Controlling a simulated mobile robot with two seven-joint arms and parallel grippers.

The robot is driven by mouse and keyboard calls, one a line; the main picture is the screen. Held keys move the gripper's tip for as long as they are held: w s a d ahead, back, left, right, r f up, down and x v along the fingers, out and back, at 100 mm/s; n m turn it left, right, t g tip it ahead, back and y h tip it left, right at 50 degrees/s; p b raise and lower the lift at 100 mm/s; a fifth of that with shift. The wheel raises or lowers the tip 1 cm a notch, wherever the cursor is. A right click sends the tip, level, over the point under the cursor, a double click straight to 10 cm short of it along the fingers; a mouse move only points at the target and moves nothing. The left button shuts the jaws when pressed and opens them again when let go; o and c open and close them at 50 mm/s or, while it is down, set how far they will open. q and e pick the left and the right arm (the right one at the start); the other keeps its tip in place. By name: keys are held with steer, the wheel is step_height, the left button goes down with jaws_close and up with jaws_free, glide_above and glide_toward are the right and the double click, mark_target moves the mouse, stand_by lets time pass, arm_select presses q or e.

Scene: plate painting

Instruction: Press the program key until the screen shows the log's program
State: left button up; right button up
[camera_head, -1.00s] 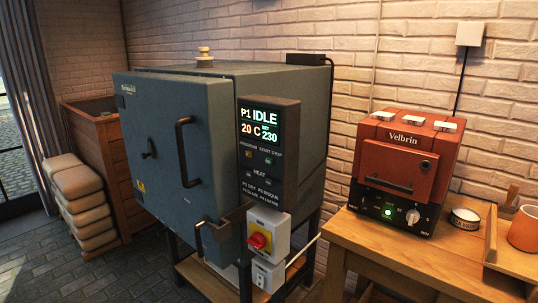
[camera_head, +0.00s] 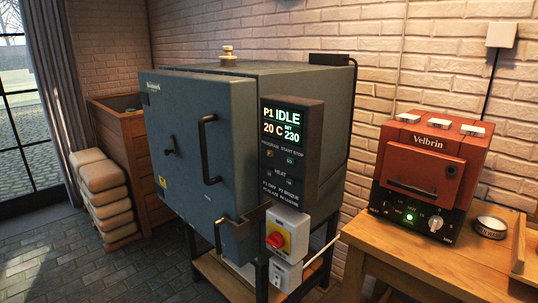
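A large grey kiln (camera_head: 215,135) stands on a dark stand with its door shut. Its control panel (camera_head: 290,150) is on the front right. The screen (camera_head: 282,123) reads P1 IDLE, 20 C, SET 230. Below it are the labels PROGRAM and START STOP; the program key (camera_head: 268,154) is the small one at the left. A printed program list (camera_head: 281,191) sits lower on the panel, its small text hard to read. No log is seen in this view. Neither of my grippers is in view.
A red Velbrin kiln (camera_head: 430,160) and a round tin (camera_head: 490,227) stand on a wooden table (camera_head: 430,262). Stacked sacks (camera_head: 104,200) are at left; the floor in front is clear.

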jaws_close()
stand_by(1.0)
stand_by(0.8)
